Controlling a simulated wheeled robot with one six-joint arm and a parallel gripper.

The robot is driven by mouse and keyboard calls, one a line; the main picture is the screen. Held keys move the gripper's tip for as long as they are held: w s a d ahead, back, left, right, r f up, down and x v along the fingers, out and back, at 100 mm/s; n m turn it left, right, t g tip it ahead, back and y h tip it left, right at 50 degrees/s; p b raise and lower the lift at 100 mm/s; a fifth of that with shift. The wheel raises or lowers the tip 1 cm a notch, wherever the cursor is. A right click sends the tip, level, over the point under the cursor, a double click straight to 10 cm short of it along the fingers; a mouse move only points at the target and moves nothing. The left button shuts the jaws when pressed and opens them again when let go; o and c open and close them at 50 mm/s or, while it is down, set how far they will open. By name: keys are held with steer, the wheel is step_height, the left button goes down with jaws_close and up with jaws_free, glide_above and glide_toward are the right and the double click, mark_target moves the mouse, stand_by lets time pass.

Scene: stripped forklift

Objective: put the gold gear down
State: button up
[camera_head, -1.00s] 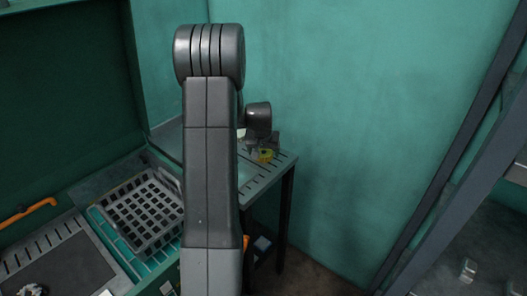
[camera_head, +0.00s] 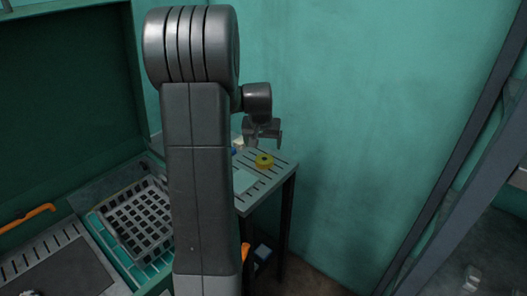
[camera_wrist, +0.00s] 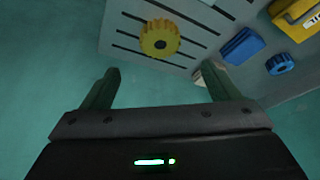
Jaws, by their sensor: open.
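The gold gear (camera_head: 264,161) lies flat on the slotted grey table (camera_head: 262,184), near its right corner. In the wrist view the gold gear (camera_wrist: 160,38) shows as a toothed yellow ring with a dark centre hole, clear of both fingers. My gripper (camera_head: 263,143) is above the table, just over and behind the gear in the head view. In the wrist view my gripper (camera_wrist: 160,85) has its two fingers wide apart with nothing between them. My own arm hides the left part of the table in the head view.
A blue block (camera_wrist: 243,46), a small blue gear (camera_wrist: 279,64) and a yellow labelled object (camera_wrist: 297,18) are on the table beside the gold gear. A grey crate (camera_head: 139,219) stands left of my arm. A teal wall (camera_head: 370,110) rises behind the table.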

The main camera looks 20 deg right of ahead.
mark_target(264, 160)
steer(key=shift+v, duration=1.1)
steer(key=shift+f, duration=0.1)
steer(key=x, duration=1.2)
steer(key=shift+f+p, duration=0.3)
steer(key=shift+w+r, duration=0.15)
steer(key=shift+r, duration=1.05)
